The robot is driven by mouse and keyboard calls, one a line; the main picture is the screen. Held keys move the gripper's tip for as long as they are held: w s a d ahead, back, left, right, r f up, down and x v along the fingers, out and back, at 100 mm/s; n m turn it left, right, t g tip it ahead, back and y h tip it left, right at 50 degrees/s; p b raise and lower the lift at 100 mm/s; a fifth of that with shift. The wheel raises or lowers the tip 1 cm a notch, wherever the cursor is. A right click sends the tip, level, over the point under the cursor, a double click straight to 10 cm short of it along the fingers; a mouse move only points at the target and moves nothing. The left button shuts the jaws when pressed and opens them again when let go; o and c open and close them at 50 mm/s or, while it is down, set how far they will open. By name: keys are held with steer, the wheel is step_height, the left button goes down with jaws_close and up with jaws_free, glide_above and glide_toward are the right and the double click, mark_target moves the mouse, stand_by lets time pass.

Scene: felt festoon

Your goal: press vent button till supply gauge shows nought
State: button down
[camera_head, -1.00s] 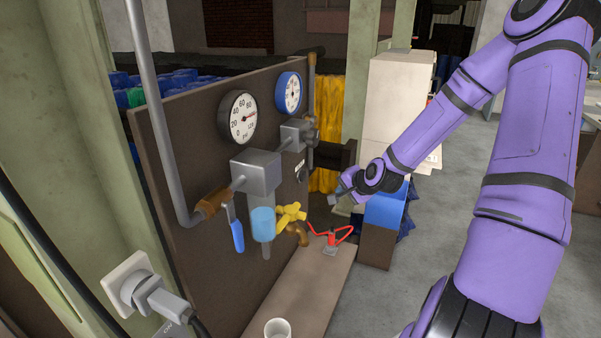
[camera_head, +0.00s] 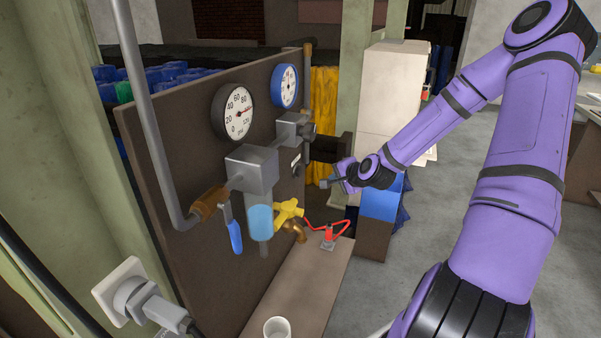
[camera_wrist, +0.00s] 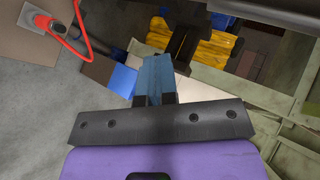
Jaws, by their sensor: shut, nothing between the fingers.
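A brown panel (camera_head: 175,150) carries a black-rimmed gauge (camera_head: 233,111) and, to its right, a blue-rimmed gauge (camera_head: 285,86). I cannot read which is the supply gauge. The black-rimmed gauge's red needle points right, near the upper part of its scale, away from 0. A small dark round knob (camera_head: 297,171), perhaps the vent button, sits under a small pale label (camera_head: 296,159) near the panel's right edge. My gripper (camera_head: 325,182) is shut and empty, just right of this knob and apparently apart from it. In the wrist view my shut fingers (camera_wrist: 155,78) show, but no button.
Grey valve blocks (camera_head: 252,169), a blue-handled lever (camera_head: 234,236), a clear blue bowl (camera_head: 260,222) and a yellow tap (camera_head: 287,213) stick out from the panel. A red-handled device (camera_head: 328,234) and a white cup (camera_head: 277,327) stand on the bench (camera_head: 290,290) below.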

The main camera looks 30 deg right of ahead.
mark_target(299, 171)
steer(key=w+a, duration=0.4)
steer(key=w, duration=0.1)
steer(key=shift+w+a, duration=0.3)
steer(key=shift+w, duration=0.1)
stand_by(1.9)
steer(key=shift+w+a, duration=0.25)
steer(key=shift+w, duration=0.1)
steer(key=shift+w+a, duration=0.35)
steer(key=shift+w, duration=0.05)
stand_by(4.5)
